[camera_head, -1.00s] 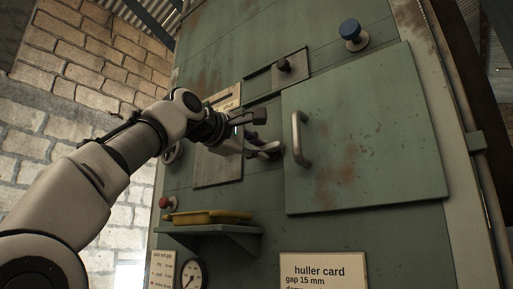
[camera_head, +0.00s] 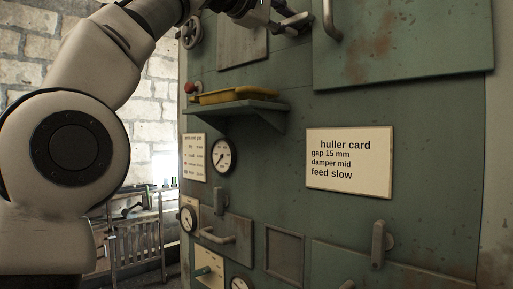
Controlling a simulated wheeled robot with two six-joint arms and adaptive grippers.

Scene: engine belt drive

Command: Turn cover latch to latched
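A grey upright latch handle (camera_head: 378,246) sits at the lower right, at the upper edge of a green cover panel (camera_head: 335,262) cut off by the frame bottom. A smaller grey upright latch (camera_head: 219,201) sits further left, above a small door with a bar handle (camera_head: 217,236). I cannot tell which one is the cover latch. My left gripper (camera_head: 290,20) is at the top edge, partly cut off, well above both latches. Its fingers look apart and empty, just left of the big door's handle (camera_head: 331,20). My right gripper is not in view.
A shelf (camera_head: 235,107) with a yellow tray (camera_head: 236,95) juts out below my gripper. A huller card (camera_head: 349,161), gauges (camera_head: 222,156) and a handwheel (camera_head: 191,32) are on the green machine front. The panel around the card is flat and clear.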

